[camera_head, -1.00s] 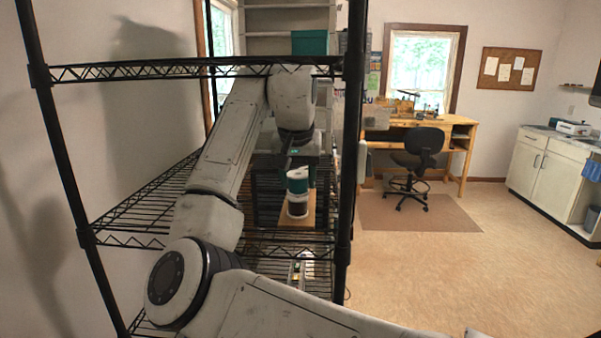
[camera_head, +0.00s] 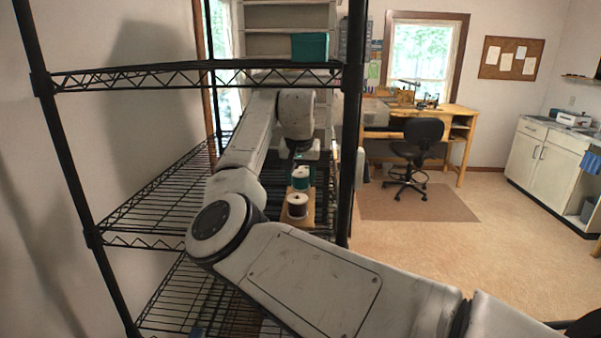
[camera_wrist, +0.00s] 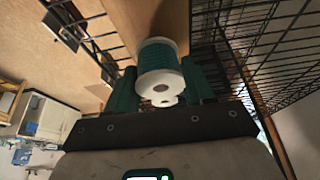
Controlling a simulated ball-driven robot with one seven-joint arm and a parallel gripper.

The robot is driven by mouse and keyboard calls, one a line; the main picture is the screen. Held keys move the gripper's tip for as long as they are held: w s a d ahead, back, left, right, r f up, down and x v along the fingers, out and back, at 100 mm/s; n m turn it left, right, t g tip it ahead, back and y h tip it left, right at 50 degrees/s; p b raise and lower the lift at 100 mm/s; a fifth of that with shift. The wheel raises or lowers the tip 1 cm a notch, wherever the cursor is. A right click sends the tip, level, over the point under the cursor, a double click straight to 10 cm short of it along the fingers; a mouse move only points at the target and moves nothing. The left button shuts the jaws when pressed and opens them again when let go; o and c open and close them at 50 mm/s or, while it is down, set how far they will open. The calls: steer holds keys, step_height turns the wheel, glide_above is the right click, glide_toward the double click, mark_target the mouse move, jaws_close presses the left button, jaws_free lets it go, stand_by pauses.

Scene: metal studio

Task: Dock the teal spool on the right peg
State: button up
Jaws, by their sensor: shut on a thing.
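The teal spool (camera_head: 300,180), with white ends, is at the wooden board on the wire shelf, behind a dark spool with a white top (camera_head: 297,206). My gripper (camera_head: 302,159) reaches it from behind. In the wrist view the teal spool (camera_wrist: 160,54) sits between my two teal fingers (camera_wrist: 160,72), which are shut on it. Its white end with a centre hole faces the camera. Part of another white round shape (camera_wrist: 166,102) shows below it. I cannot make out the pegs, nor whether the spool touches the board.
The wooden board (camera_head: 284,219) lies on the black wire shelf (camera_head: 160,205). A shelf post (camera_head: 350,130) stands close on the right, and an upper shelf rail (camera_head: 150,78) crosses above the arm. A teal box (camera_head: 309,46) is above. Open wire shelf lies left of the arm.

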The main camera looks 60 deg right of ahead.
steer(key=shift+f, duration=0.35)
steer(key=shift+f, duration=0.25)
steer(key=o, duration=1)
steer(key=shift+r, duration=0.55)
steer(key=v, duration=0.3)
steer(key=shift+b, duration=0.4)
steer(key=s+a+b, duration=0.1)
steer(key=a, duration=0.2)
steer(key=s+a+b, duration=0.1)
steer(key=s+a, duration=0.1)
steer(key=a, duration=0.2)
steer(key=s+a+b, duration=0.1)
steer(key=a, duration=0.3)
steer(key=shift+s+a, duration=0.1)
steer(key=shift+s, duration=0.25)
